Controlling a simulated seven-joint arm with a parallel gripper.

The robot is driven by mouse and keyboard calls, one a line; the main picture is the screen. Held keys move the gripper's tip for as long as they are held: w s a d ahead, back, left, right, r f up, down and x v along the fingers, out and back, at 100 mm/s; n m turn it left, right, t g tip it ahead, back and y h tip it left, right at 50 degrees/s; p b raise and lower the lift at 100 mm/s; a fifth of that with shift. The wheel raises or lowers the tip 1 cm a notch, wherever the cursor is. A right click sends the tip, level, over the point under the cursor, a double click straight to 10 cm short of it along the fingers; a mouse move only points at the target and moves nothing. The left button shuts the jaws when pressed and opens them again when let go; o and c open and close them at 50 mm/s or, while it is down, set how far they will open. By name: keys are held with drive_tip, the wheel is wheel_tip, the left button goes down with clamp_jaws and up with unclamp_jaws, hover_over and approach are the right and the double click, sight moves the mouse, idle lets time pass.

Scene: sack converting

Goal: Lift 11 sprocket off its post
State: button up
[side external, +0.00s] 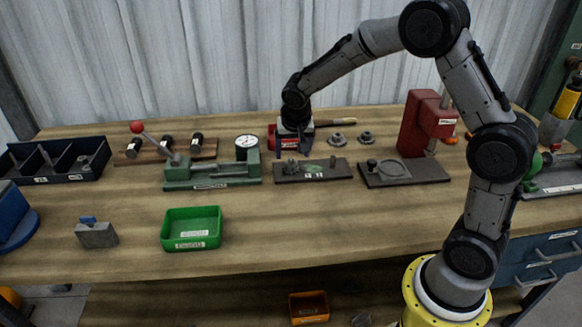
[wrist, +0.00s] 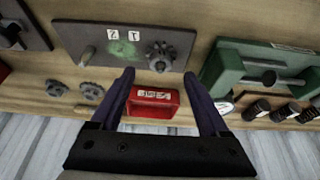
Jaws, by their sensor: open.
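A small dark toothed sprocket (side external: 291,167) sits on the left post of a dark plate (side external: 262,177). In the wrist view the sprocket (wrist: 160,57) shows on the plate (wrist: 65,18), with the bare post (wrist: 87,56) beside it. In the side view that post (side external: 333,160) stands at the plate's right. My gripper (side external: 303,150) hangs behind and above the plate. In the wrist view its fingertips (wrist: 159,73) are spread apart with nothing between them, and the sprocket lies just beyond.
A red box (wrist: 153,103) lies behind the plate, below my fingers. Two loose gears (side external: 337,140) (side external: 365,138) lie at the back right. A green dial fixture (side external: 212,172) stands left and a red press (side external: 420,125) right. A green tray (side external: 191,243) sits in front; bench front centre is clear.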

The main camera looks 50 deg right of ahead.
sight(291, 161)
drive_tip(key=shift+x, duration=2.9)
drive_tip(key=shift+w+r, duration=0.1)
clamp_jaws()
